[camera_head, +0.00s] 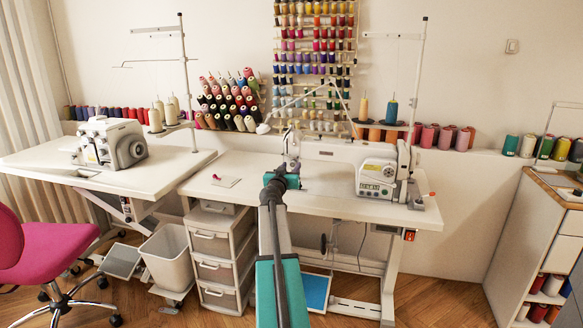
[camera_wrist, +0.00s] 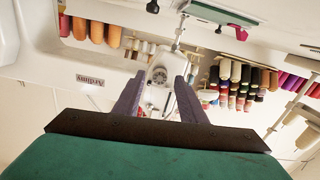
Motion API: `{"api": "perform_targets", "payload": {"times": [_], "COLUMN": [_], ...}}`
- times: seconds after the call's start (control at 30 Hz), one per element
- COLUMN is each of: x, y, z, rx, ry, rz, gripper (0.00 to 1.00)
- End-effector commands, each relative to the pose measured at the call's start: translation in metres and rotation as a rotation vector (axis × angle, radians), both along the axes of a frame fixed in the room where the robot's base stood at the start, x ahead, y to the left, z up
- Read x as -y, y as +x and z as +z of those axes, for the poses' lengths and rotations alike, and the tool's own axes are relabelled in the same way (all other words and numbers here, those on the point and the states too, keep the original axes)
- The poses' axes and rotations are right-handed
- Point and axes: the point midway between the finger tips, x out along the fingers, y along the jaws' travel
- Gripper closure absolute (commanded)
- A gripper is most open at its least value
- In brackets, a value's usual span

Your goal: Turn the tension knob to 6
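The white sewing machine (camera_head: 335,152) stands on the right-hand table in the head view. In the wrist view, a small round dial (camera_wrist: 160,75), which looks like the tension knob, is on the machine's white head end (camera_wrist: 164,60). Its numbers are too small to read. My gripper (camera_wrist: 159,80) is open, with its two grey fingers apart on either side of the dial in the picture. I cannot tell whether they touch it. In the head view my arm reaches up to the machine's left end, and the knob is not distinguishable there.
The machine's table (camera_head: 235,170) carries a small white pad (camera_head: 226,181) left of my arm. A second machine (camera_head: 110,143) stands on the left table. Thread spools fill the wall rack (camera_head: 314,60) behind. A drawer unit (camera_head: 216,245) and a bin (camera_head: 168,252) stand below.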

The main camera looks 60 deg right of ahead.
Motion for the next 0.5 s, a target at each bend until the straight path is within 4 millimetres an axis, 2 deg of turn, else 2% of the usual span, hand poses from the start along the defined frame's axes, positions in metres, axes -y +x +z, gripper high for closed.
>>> {"api": "perform_targets", "payload": {"times": [0.17, 0.5], "x": [0.0072, 0.0079], "y": [0.0026, 0.0023], "z": [0.0001, 0.0000], "rx": [0.000, 0.000], "ry": [0.000, 0.000], "rz": [0.000, 0.000], "gripper": [0.62, 0.62]}}
